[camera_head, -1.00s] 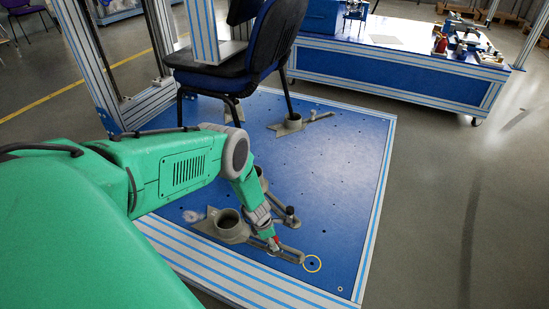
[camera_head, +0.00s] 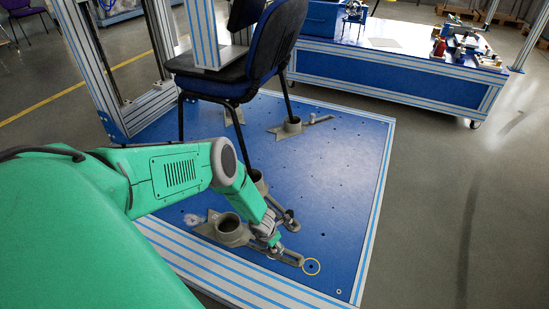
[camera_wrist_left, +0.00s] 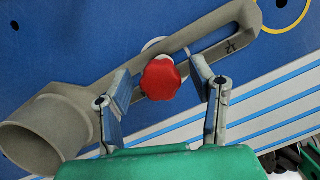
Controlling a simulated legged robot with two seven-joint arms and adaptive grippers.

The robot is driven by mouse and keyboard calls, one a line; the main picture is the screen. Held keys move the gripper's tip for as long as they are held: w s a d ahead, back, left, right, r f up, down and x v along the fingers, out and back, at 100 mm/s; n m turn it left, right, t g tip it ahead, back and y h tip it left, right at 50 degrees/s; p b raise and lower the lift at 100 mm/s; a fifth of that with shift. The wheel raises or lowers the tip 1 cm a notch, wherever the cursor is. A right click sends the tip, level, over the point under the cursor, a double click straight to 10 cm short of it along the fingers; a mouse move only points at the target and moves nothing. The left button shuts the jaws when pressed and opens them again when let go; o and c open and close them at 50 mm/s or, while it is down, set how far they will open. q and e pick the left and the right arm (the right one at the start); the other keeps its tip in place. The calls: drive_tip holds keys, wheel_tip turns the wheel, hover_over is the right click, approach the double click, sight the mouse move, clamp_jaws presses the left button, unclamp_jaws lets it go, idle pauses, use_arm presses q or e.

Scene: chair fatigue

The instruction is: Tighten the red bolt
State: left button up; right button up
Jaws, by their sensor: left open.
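The red bolt (camera_wrist_left: 161,79) has a lobed red knob and shows in the left wrist view between the two fingers of my left gripper. It sits at the slot of a grey metal clamp bracket (camera_wrist_left: 208,38) on the blue platform. My left gripper (camera_wrist_left: 160,92) is open, with a finger on each side of the knob and a visible gap at the right finger. In the head view my left gripper (camera_head: 274,240) reaches down over the bracket (camera_head: 228,228) and hides the bolt. My right gripper is not in view.
The blue platform (camera_head: 330,190) carries a chair (camera_head: 240,75) with its legs in grey cups. A yellow ring (camera_head: 312,267) marks a spot beside the bracket's end. A workbench (camera_head: 400,75) with tools stands behind. The platform's right part is clear.

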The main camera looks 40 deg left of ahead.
use_arm(q)
drive_tip(key=shift+n, duration=0.4)
drive_tip(key=shift+d+n+p, duration=0.1)
drive_tip(key=shift+n+p, duration=0.3)
drive_tip(key=shift+n, duration=0.1)
drive_tip(key=shift+n+y+p, duration=0.4)
drive_tip(key=shift+n+y, duration=0.1)
drive_tip(key=shift+n, duration=1)
